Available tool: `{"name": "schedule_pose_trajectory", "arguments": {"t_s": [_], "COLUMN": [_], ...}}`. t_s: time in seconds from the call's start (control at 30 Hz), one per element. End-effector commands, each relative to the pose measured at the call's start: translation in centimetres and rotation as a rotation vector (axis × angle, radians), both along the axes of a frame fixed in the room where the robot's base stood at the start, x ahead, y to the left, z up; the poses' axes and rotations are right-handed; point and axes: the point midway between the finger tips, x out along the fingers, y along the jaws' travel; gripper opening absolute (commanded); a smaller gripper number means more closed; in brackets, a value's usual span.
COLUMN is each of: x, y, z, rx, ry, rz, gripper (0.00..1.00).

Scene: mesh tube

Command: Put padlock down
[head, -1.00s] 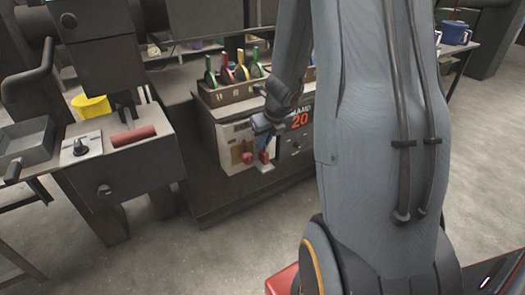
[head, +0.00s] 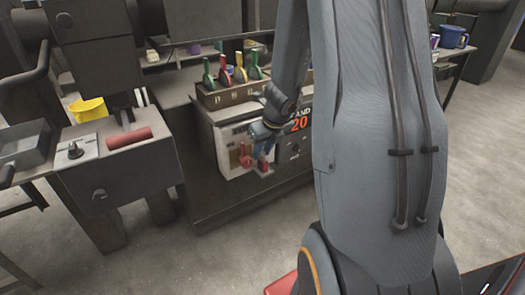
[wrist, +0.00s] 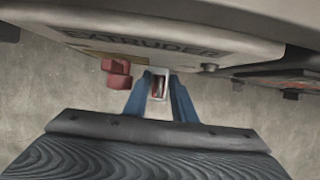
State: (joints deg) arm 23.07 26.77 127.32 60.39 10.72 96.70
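The padlock (head: 264,168) is a small red piece below my fingertips in the head view, low on the front of a pale machine panel. My gripper (head: 261,151) has blue fingers that point down beside this panel. In the wrist view, my gripper (wrist: 158,82) has its fingers on either side of a pale frame-like piece (wrist: 160,73) with a bit of red inside it. The fingers appear shut on the padlock, which they mostly hide. The padlock is at a small pale ledge; contact with it is not clear.
A red knob (head: 245,156) sticks out of the panel just left of my gripper; it also shows in the wrist view (wrist: 117,75). The panel's "EXTRUDER" face (wrist: 145,40) is close ahead. Open floor lies in front.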

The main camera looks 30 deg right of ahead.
Motion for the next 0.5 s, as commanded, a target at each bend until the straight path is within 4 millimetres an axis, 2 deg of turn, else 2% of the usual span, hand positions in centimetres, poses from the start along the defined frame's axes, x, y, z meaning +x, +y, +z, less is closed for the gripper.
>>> {"name": "schedule_pose_trajectory", "arguments": {"t_s": [0.17,0.5], "x": [-0.1,-2.4], "y": [0.0,-0.1], "z": [0.7,6.2], "rx": [0.0,-0.001], "ry": [-0.001,-0.001], "rz": [0.0,0.0], "gripper": [0.24,0.24]}}
